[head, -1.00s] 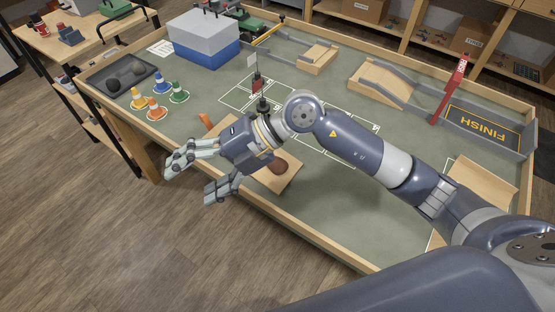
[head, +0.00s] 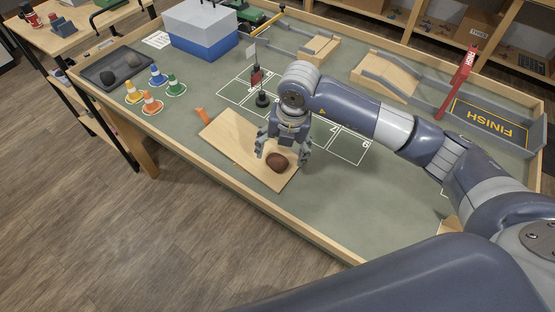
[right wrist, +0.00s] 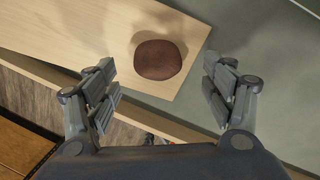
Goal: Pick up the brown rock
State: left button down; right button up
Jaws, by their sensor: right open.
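The brown rock (head: 278,162) lies on a light wooden board (head: 232,137) on the table. It also shows in the right wrist view (right wrist: 158,60), near the board's corner and edge. My right gripper (head: 282,157) is open and points down over the board. In the head view its fingers are on either side of the rock. In the right wrist view my right gripper (right wrist: 160,92) has its fingers spread wide and nothing between them, with the rock beyond the fingertips. The exact height above the rock is hard to tell. My left gripper is not in view.
An orange object (head: 202,115) lies at the board's left end. A small black stand with a red piece (head: 262,97) is behind my gripper. Small cones (head: 151,104) and a grey tray (head: 93,79) with dark rocks stand at left.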

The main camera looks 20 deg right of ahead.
aim_at(279, 157)
jog(key=f, duration=0.3)
jog(key=w+f+p, duration=0.1)
jog(key=shift+a+f, duration=0.3)
jog(key=shift+f, duration=0.1)
jog(key=c, duration=1.3)
